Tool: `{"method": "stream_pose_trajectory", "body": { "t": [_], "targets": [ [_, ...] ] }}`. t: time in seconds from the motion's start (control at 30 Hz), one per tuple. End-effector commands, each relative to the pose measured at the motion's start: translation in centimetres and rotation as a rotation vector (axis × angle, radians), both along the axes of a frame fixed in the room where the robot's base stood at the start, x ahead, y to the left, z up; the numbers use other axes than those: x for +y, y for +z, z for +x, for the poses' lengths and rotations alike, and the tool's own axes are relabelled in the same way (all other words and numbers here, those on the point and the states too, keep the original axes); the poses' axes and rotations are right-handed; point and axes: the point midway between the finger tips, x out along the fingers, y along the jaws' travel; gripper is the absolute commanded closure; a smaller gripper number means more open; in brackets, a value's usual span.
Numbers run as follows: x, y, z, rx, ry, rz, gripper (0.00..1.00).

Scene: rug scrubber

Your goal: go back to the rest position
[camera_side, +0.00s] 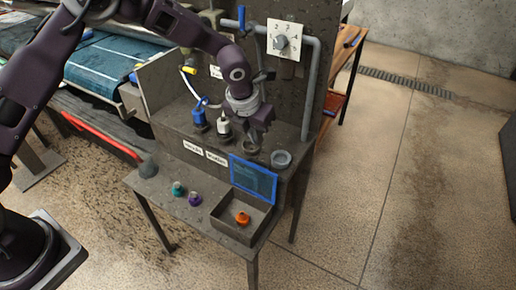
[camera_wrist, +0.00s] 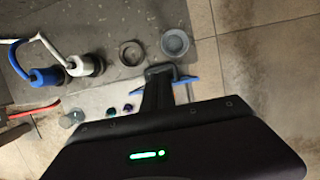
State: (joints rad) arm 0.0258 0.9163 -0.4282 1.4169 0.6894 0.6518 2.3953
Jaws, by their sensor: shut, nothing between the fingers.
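My gripper (camera_side: 260,128) is shut and empty. It hangs over the work stand, above the upper ledge and close to the round holders, apart from them in the picture. In the wrist view my shut fingers (camera_wrist: 160,72) point toward the ledge, and my dark gripper body hides much of the lower part. The dark ring holder (camera_side: 250,146) and the grey cup holder (camera_side: 281,159) sit at the right of the ledge. They also show in the wrist view as a ring (camera_wrist: 131,53) and a cup (camera_wrist: 175,43).
A dial panel (camera_side: 284,41) and grey pipe (camera_side: 312,90) rise behind. Teal (camera_side: 178,188), purple (camera_side: 194,198) and orange (camera_side: 242,218) pieces lie below. Open floor is at right.

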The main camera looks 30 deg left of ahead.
Motion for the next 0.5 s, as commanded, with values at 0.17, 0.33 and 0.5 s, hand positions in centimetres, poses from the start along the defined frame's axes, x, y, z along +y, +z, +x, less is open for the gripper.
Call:
{"method": "stream_pose_trajectory", "body": {
  "t": [0.17,0.33,0.5],
  "targets": [
    [0.1,0.8,-0.2,0.0,0.006,0.0,1.0],
    [2.8,8.1,-3.0,-0.047,0.374,-0.064,1.0],
    [8.0,18.5,-12.5,-0.148,1.2,-0.301,1.0]
  ]
}}
